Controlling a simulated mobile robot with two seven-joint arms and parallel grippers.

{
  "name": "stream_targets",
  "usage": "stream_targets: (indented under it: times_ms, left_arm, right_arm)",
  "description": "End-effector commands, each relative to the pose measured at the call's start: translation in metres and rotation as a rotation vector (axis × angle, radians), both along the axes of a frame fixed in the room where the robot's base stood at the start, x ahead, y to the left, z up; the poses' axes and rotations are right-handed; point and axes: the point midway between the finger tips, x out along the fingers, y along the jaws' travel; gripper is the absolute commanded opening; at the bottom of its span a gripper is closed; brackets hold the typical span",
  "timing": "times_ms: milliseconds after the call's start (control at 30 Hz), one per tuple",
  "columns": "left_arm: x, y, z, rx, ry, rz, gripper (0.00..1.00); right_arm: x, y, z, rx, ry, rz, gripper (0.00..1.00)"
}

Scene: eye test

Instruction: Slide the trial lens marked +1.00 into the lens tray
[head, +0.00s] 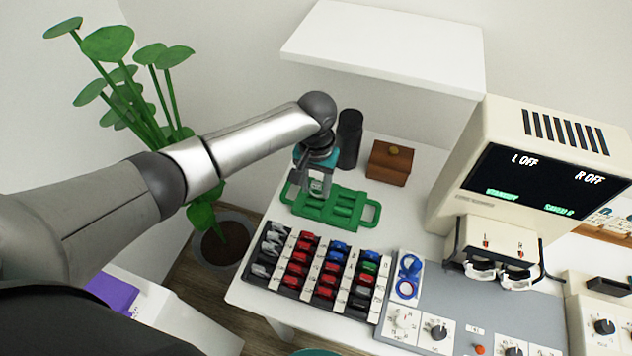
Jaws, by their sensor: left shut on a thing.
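My left gripper (317,190) points down over the left part of a green tray (345,212) with a loop handle at each end. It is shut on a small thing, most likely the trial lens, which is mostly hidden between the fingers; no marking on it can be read. I cannot tell whether that thing touches the green tray. In front of it a dark rack (286,291) holds columns of grey, red, blue and green lens pieces. Their labels are too small to read. My right gripper is not in view.
A black cylinder (349,138) and a brown wooden box (390,162) stand behind the green tray. A white shelf (385,45) hangs above. A beige instrument (540,175) and a grey control panel (470,310) fill the right. A potted plant (130,90) stands left.

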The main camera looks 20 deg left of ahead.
Motion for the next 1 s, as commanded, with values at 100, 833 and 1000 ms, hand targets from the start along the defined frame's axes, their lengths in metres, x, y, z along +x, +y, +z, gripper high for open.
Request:
stream_targets:
  times_ms: [100,833,1000]
  left_arm:
    - [0.0,0.0,-0.004,-0.001,0.001,0.0,0.0]
    - [0.0,0.0,-0.018,0.0,0.0,-0.001,0.0]
    - [0.0,0.0,-0.018,0.0,0.001,-0.001,0.63]
  right_arm:
    - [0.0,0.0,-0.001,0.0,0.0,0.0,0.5]
    - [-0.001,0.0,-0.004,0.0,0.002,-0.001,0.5]
    - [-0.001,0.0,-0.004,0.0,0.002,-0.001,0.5]
